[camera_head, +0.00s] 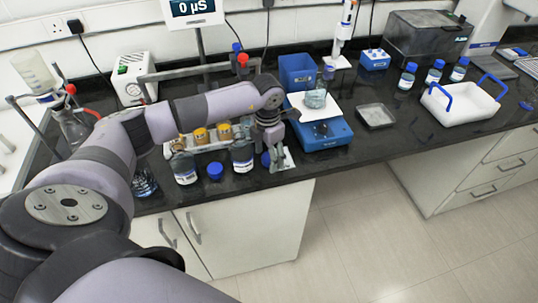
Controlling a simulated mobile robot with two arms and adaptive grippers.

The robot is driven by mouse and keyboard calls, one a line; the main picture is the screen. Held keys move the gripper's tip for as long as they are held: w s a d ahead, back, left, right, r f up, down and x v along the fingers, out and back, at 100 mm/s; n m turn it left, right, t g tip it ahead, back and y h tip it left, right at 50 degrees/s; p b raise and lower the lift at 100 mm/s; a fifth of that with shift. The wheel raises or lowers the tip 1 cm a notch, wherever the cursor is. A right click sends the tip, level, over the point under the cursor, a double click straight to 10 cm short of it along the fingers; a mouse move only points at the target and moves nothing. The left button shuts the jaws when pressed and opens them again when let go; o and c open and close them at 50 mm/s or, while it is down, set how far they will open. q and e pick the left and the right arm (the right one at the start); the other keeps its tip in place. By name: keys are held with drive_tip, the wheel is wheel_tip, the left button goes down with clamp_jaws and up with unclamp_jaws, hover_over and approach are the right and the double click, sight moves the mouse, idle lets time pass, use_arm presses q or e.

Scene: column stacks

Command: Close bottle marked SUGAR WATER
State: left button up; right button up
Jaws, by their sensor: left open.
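My left gripper (276,158) is open and points down near the front edge of the bench. A blue cap (265,159) is beside or between its fingers; I cannot tell which. Just left of the gripper stands a clear bottle (242,157) with a pale label and no cap visible. A second clear labelled bottle (185,169) stands further left, also with no cap visible. Another blue cap (214,171) lies on the bench between the two bottles. The label writing is too small to read, so I cannot tell which is SUGAR WATER. My right gripper is out of view.
A blue stirrer (325,135) with a beaker (316,97) stands right of the gripper. A rack with amber-topped jars (201,136) is behind the bottles. A shallow grey tray (376,116), several capped bottles (407,76) and a white tray (462,107) are further right.

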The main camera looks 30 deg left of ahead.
use_arm(q)
drive_tip(key=shift+f, duration=0.2)
drive_tip(key=shift+c, duration=0.2)
drive_tip(key=c, duration=0.8)
